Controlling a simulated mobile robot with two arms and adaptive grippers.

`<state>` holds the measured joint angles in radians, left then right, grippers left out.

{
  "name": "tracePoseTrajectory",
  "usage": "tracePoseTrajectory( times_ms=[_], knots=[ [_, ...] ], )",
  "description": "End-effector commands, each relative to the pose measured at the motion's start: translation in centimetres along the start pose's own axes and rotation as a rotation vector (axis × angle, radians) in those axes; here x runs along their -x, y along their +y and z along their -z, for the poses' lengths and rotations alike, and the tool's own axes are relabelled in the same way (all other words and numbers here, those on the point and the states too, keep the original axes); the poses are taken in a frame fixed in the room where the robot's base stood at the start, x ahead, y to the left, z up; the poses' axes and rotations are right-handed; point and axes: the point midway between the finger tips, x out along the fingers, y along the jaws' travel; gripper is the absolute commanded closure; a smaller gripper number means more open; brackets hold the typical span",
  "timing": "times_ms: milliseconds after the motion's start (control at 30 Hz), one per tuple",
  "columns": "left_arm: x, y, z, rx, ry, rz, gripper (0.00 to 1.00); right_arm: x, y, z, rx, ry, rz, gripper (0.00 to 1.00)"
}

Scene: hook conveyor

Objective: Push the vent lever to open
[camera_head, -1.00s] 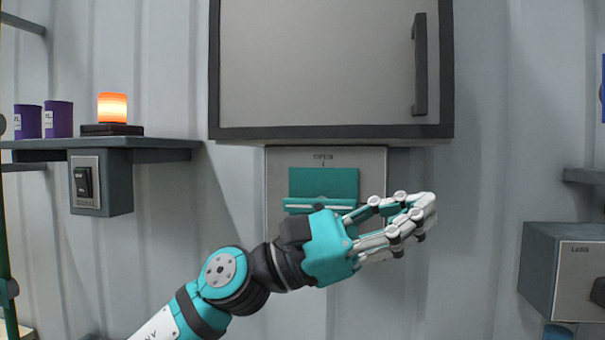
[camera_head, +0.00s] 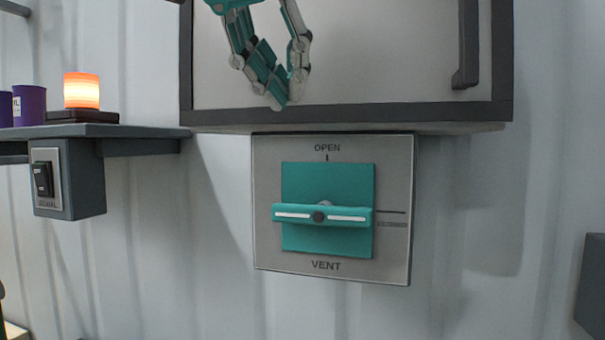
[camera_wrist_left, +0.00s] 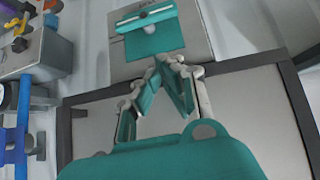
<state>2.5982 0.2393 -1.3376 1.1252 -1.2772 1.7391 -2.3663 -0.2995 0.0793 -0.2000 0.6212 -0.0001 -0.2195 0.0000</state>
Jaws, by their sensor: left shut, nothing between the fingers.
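The teal vent lever (camera_head: 322,215) lies level across a teal square on the grey vent panel (camera_head: 385,265). An OPEN mark is above it and a VENT label below it. A second mark is at the panel's right side, level with the lever. My left gripper (camera_head: 280,103) is above the panel in the head view, in front of the cabinet door, fingers down, shut and empty. It is apart from the lever. In the left wrist view, the fingertips (camera_wrist_left: 170,62) point towards the panel, where the lever (camera_wrist_left: 146,17) shows. My right gripper is not in view.
The grey cabinet (camera_head: 400,60) with a dark handle (camera_head: 467,45) hangs above the panel. At left, a shelf (camera_head: 140,131) holds an orange lamp (camera_head: 81,91) and purple cans (camera_head: 30,105); a switch box (camera_head: 70,183) hangs under it. Wall space beside the panel is clear.

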Motion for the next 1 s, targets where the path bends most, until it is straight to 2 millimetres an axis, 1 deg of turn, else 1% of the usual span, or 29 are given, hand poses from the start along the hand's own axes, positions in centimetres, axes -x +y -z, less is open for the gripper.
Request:
tracePoseTrajectory(
  times_ms=[33,133,433,533,667,1000],
  knots=[
    [0.8,-0.4,0.0,-0.005,0.009,0.025,1.0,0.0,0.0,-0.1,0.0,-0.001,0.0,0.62],
    [1.4,-0.8,0.0,-0.011,0.011,0.046,1.0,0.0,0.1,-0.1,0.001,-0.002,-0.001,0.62],
    [1.3,-0.8,0.0,-0.011,0.01,0.046,1.0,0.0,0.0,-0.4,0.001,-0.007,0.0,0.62],
    [0.8,-0.9,0.0,-0.011,0.01,0.045,1.0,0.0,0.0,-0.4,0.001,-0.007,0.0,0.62],
    [-0.8,-1.0,0.0,-0.01,0.008,0.046,1.0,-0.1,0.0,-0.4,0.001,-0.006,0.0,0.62],
    [-7.9,-1.2,0.1,-0.012,0.007,0.045,1.0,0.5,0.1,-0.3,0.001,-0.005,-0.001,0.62]
  ],
)
